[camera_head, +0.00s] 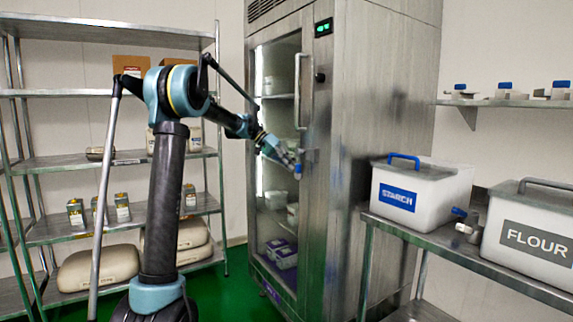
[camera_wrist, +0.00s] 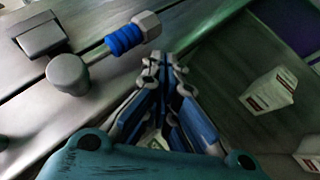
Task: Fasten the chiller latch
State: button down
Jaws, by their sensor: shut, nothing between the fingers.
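The chiller (camera_head: 340,120) is a tall steel cabinet with a glass door (camera_head: 272,210) and a vertical handle. Its door looks closed or nearly so. The latch sits on the door's right edge, below the handle. In the wrist view it shows a round pivot (camera_wrist: 68,74), a thin lever with a blue grip (camera_wrist: 125,39) and a hex end, and a square metal block (camera_wrist: 40,35) beside it. The lever points away from the block. My gripper (camera_wrist: 162,62) is shut and empty, its tips just below and right of the hex end. Contact cannot be told.
A steel table (camera_head: 480,262) on the right bears a starch bin (camera_head: 440,185) and a flour bin (camera_head: 530,240). Shelves (camera_head: 110,160) with sacks and boxes stand on the left. White cartons (camera_wrist: 270,92) show behind the glass. Green floor is open before the chiller.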

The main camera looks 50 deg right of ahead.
jog(key=shift+s+f, duration=0.15)
dwell(0.5)
jog(key=w+a, duration=0.1)
jog(key=w, duration=1.2)
jog(key=shift+a, duration=0.4)
jog(key=shift+w, duration=0.1)
